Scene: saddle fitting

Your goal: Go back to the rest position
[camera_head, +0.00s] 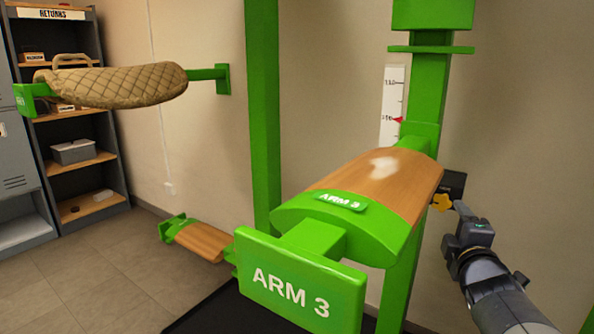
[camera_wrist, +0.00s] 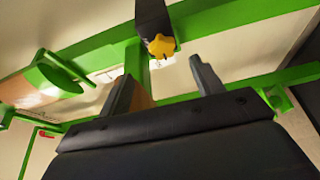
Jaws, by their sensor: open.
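My gripper (camera_head: 468,222) is at the right of the head view, beside the right edge of the wooden-topped saddle arm marked ARM 3 (camera_head: 395,190). Its two fingers are spread and empty in the wrist view (camera_wrist: 165,88). A yellow star-shaped knob (camera_head: 442,202) on a black block (camera_head: 453,185) sits just beyond the fingertips. The knob also shows in the wrist view (camera_wrist: 161,46), above the gap between the fingers and apart from them.
A quilted tan saddle pad (camera_head: 120,85) lies on another green arm at the left. A lower wooden arm (camera_head: 203,241) stands below. Green posts (camera_head: 264,120) rise in the middle. A shelf unit marked RETURNS (camera_head: 75,110) is at the far left. Tiled floor (camera_head: 90,275) is clear there.

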